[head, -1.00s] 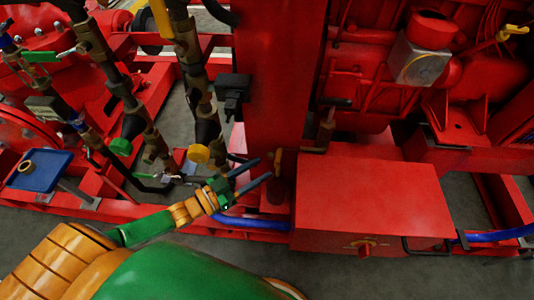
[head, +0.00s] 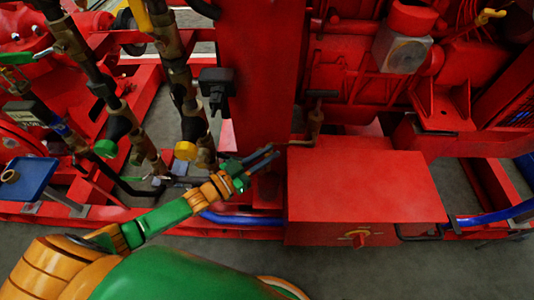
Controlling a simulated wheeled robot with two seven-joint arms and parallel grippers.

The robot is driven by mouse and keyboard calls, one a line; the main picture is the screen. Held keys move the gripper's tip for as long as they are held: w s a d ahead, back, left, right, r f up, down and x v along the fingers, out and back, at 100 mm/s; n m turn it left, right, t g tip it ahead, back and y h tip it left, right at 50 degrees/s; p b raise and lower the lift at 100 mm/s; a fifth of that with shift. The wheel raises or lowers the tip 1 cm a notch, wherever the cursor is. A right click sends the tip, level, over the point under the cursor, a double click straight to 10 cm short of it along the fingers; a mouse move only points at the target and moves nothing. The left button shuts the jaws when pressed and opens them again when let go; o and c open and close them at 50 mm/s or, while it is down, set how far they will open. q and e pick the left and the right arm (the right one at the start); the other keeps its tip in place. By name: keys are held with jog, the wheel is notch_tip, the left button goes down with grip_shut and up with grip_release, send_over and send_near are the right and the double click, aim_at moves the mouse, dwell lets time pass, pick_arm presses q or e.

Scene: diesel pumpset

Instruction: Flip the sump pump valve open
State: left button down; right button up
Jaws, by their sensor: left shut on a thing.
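My left gripper (head: 275,151) reaches in from the lower left, and its two fingers point up and right at the foot of the red upright. It is shut on the small valve handle there, which the fingers mostly hide. A brass fitting (head: 301,142) shows just right of the fingertips, above the red box, with a brass upright part (head: 316,122) and a dark bar (head: 322,93) on top. How far the valve handle is turned cannot be told. My right gripper is not in view.
Brown pipes with a yellow cap (head: 186,150) and a green cap (head: 105,148) stand to the left. A blue hose (head: 235,219) runs below the gripper.

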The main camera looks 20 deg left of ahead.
pick_arm(q)
jog(key=shift+d+r+n+y+p, duration=0.15)
jog(key=shift+r+n+y+p, duration=0.15)
jog(key=shift+y+p, duration=0.1)
jog(key=shift+f+n+t+y, duration=0.25)
jog(key=shift+n+t+y, duration=0.05)
jog(key=shift+t+y, duration=0.1)
jog(key=c, duration=0.8)
grip_release()
jog(key=shift+f, duration=0.1)
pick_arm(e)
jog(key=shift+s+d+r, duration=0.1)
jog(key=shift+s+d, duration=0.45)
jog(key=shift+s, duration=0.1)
pick_arm(q)
jog(key=p+v, duration=0.2)
jog(key=v, duration=0.5)
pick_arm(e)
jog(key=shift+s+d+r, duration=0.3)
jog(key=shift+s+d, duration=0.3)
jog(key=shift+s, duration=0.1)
